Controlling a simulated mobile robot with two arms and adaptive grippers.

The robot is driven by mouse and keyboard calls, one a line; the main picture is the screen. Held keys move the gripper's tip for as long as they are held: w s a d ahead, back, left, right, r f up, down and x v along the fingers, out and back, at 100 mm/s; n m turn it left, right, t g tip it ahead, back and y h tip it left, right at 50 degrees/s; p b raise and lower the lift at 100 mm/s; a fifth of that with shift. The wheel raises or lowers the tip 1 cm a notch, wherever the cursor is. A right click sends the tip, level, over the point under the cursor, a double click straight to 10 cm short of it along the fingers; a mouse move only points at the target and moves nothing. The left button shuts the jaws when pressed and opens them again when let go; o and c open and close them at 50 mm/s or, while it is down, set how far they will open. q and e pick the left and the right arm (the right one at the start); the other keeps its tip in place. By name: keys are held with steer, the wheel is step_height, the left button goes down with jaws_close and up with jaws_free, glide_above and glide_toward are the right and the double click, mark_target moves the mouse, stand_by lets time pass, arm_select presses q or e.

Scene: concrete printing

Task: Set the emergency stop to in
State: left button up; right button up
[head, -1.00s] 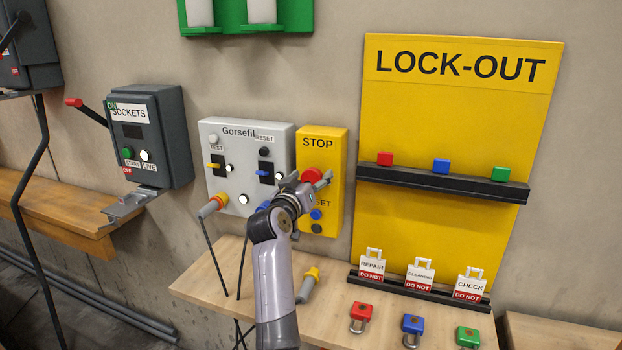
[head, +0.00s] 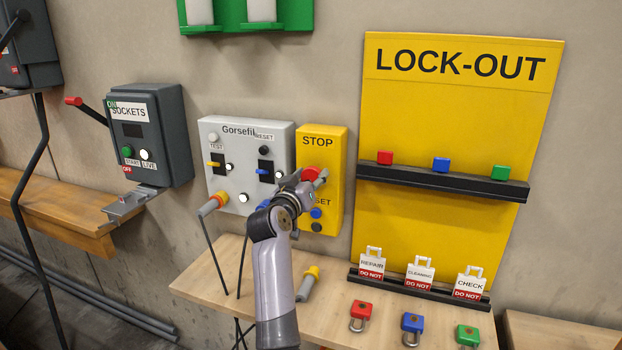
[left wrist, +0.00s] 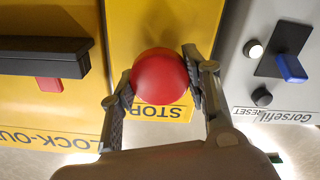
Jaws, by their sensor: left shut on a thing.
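The emergency stop is a red mushroom button (head: 310,174) on a yellow STOP box (head: 321,146) on the wall. My left gripper (head: 308,184) is at the button. In the left wrist view the red button (left wrist: 160,76) sits between the two fingers of my left gripper (left wrist: 159,92), which are shut on its sides. A blue button (head: 316,213) and a dark button (head: 316,227) are lower on the same box. The gripper hides part of the box's lower label. How far the red button is pressed cannot be told. My right gripper is not in view.
A grey Gorsefil panel (head: 230,135) is directly left of the STOP box. A yellow lock-out board (head: 455,120) with a black shelf (head: 445,183) is to the right. Below is a wooden bench (head: 245,262) with padlocks and a yellow-tipped plug (head: 309,284).

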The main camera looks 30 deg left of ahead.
arm_select(q)
jaws_close()
steer(key=shift+w+a+r, duration=0.1)
steer(key=shift+w+a, duration=0.05)
steer(key=shift+w, duration=0.25)
steer(key=o, duration=1)
jaws_free()
steer(key=shift+c, duration=0.2)
steer(key=o, duration=0.4)
steer(key=shift+w, duration=0.3)
steer(key=shift+s, duration=0.15)
